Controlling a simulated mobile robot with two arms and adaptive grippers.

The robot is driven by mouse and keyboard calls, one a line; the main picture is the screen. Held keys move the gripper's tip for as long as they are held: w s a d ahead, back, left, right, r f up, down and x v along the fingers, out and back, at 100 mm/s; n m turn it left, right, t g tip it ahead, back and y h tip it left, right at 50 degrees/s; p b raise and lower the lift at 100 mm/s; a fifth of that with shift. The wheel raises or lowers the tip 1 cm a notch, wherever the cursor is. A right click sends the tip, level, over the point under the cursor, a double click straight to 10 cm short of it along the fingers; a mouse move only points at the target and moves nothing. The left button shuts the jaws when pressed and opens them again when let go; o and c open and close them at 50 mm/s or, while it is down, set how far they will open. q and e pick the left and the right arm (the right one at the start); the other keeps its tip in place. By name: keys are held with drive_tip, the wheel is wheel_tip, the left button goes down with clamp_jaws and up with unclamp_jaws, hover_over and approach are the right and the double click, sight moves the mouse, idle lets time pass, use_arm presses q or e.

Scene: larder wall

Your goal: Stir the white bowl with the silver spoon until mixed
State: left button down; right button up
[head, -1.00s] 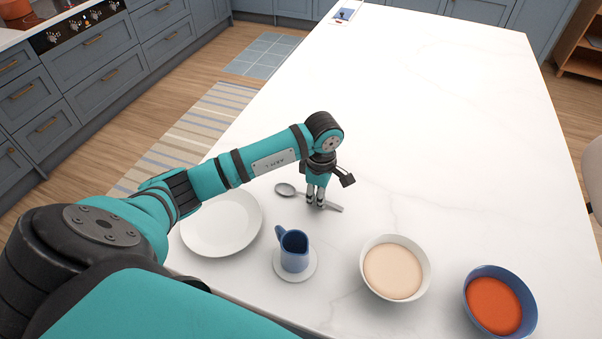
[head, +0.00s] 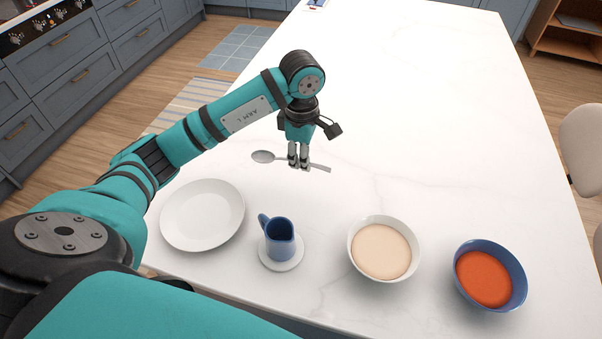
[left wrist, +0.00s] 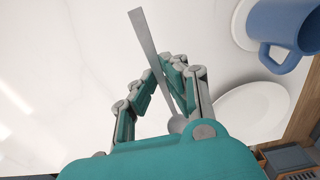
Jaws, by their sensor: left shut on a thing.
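The silver spoon (head: 262,156) is held level above the white counter in the head view, bowl end to the left and handle to the right. My left gripper (head: 298,163) is shut on its handle, pointing down. In the left wrist view the spoon (left wrist: 143,38) runs between the fingers of my gripper (left wrist: 167,85), its bowl end partly hidden by the gripper body. The white bowl (head: 352,262) stands to the right and nearer, filled with a pale cream mixture. My right gripper is not in view.
A white plate (head: 203,216), a blue jug (head: 281,240) on a white saucer (head: 281,266) and a blue bowl (head: 518,292) of orange-red contents stand along the near side. The jug also shows in the left wrist view (left wrist: 283,27). The counter (head: 430,110) beyond is clear.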

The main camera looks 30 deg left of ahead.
use_arm(q)
drive_tip(key=s+d+r+t+h+p, duration=0.15)
drive_tip(key=d+r+h, duration=0.25)
drive_tip(key=d, duration=0.5)
drive_tip(key=s+d+r+t+h, duration=0.1)
drive_tip(key=s+d+r+h, duration=0.3)
drive_tip(key=d, duration=0.4)
drive_tip(key=s+d+r+t+h+p, duration=0.15)
drive_tip(key=d+r+h, duration=0.3)
drive_tip(key=d, duration=0.45)
wheel_tip(320, 180, down, 11)
drive_tip(key=b, duration=0.9)
drive_tip(key=shift+a+f, duration=0.15)
drive_tip(key=shift+a, duration=0.1)
drive_tip(key=shift+s, duration=0.1)
